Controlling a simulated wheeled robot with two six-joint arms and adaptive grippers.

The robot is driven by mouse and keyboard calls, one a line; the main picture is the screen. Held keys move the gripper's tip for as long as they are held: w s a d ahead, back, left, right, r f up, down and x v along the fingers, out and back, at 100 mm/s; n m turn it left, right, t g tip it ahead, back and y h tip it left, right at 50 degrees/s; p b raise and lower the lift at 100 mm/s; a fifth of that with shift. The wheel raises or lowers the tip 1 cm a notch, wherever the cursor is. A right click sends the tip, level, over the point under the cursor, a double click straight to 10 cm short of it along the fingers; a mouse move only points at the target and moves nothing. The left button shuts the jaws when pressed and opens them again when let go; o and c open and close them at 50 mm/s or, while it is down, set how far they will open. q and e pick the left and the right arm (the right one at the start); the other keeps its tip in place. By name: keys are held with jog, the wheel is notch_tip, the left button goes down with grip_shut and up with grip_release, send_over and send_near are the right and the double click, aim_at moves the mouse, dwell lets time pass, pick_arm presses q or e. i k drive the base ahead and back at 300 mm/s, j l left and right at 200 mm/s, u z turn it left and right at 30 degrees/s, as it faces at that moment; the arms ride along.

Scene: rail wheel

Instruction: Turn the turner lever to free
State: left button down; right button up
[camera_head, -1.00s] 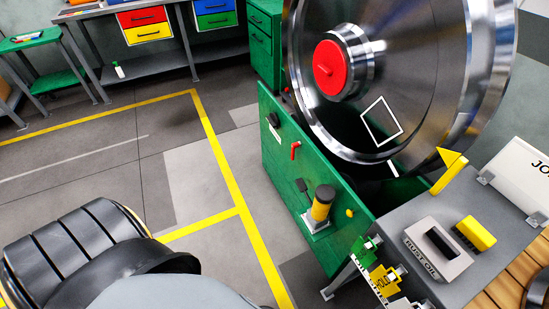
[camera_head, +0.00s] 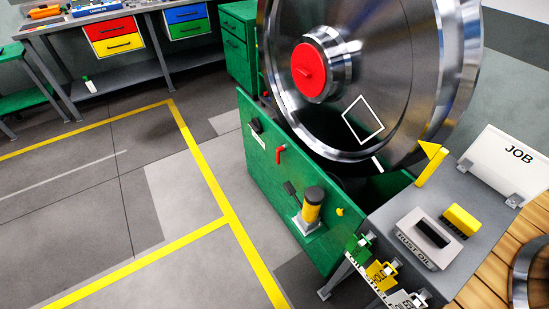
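A large steel rail wheel (camera_head: 385,70) with a red hub cap (camera_head: 314,70) stands upright in a green turner frame (camera_head: 262,170). On the front panel of this frame a small red lever (camera_head: 280,154) points downward. Further right are a small black lever or pedal (camera_head: 290,189), a yellow cylinder with a black top (camera_head: 312,210) and a yellow knob (camera_head: 340,211). I cannot tell for certain which part is the turner lever, and no marking for free is readable. Neither of my grippers is in view.
A grey stand (camera_head: 390,220) at the right bears a rust oil block (camera_head: 428,238), a yellow block (camera_head: 461,220) and a JOB board (camera_head: 510,163). Coloured tags (camera_head: 381,273) hang from its front. A workbench (camera_head: 150,78) stands at the back left. The floor before the panel is clear.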

aim_at(280, 149)
jog(key=i+j, duration=0.1)
jog(key=j, duration=0.3)
jog(key=j+u, duration=0.15)
jog(key=j, duration=0.25)
jog(key=i+j, duration=0.15)
jog(key=j, duration=0.2)
jog(key=i+j+u, duration=0.1)
jog(key=j, duration=0.3)
jog(key=i+j, duration=0.15)
jog(key=j, duration=0.2)
jog(key=u, duration=0.05)
